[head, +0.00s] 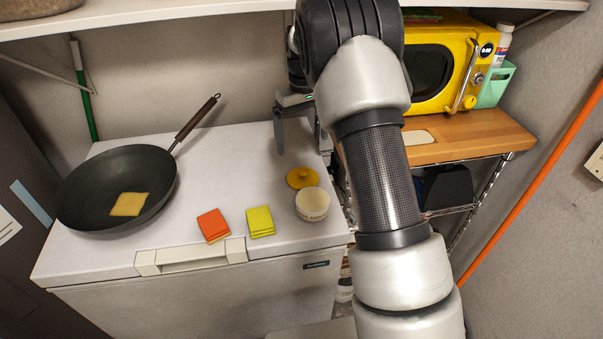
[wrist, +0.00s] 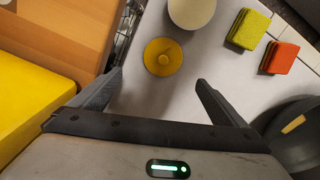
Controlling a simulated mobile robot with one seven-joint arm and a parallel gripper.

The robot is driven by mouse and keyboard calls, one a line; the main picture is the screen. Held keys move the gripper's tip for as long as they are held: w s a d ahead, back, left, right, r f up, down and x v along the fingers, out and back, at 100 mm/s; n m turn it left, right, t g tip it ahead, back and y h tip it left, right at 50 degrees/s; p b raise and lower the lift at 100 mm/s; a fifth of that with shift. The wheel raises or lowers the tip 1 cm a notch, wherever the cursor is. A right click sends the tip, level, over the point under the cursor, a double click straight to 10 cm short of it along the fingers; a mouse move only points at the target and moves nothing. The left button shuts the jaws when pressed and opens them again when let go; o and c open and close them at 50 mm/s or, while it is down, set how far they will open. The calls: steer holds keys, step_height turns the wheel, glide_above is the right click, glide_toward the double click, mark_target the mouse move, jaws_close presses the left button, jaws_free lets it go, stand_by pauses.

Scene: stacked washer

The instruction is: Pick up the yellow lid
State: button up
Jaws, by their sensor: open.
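The yellow lid (head: 302,178) is a small round disc with a knob, lying on the white top of the chest-like appliance, just behind a white cup. In the wrist view the lid (wrist: 163,57) lies beyond my gripper's fingertips, between them and the white cup. My gripper (wrist: 158,80) is open and empty, with one finger on each side of the picture's middle. In the head view my gripper (head: 296,140) is above the back right of the white top, partly hidden by my arm. The lid is apart from the fingers.
The white cup (head: 312,204) stands close to the lid. A yellow-green sponge stack (head: 260,222) and an orange one (head: 212,226) lie to the left. A black pan (head: 95,205) with a long handle is farther left. A wooden shelf (head: 470,138) with a yellow microwave (head: 455,55) stands right.

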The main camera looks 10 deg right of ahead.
glide_above(303, 171)
steer(key=f, duration=0.6)
steer(key=shift+w+d, duration=0.1)
steer(key=shift+w, duration=0.1)
steer(key=f, duration=0.4)
steer(key=shift+s+f, duration=0.1)
steer(key=shift+s, duration=0.25)
steer(key=shift+f, duration=0.6)
steer(key=c, duration=1.1)
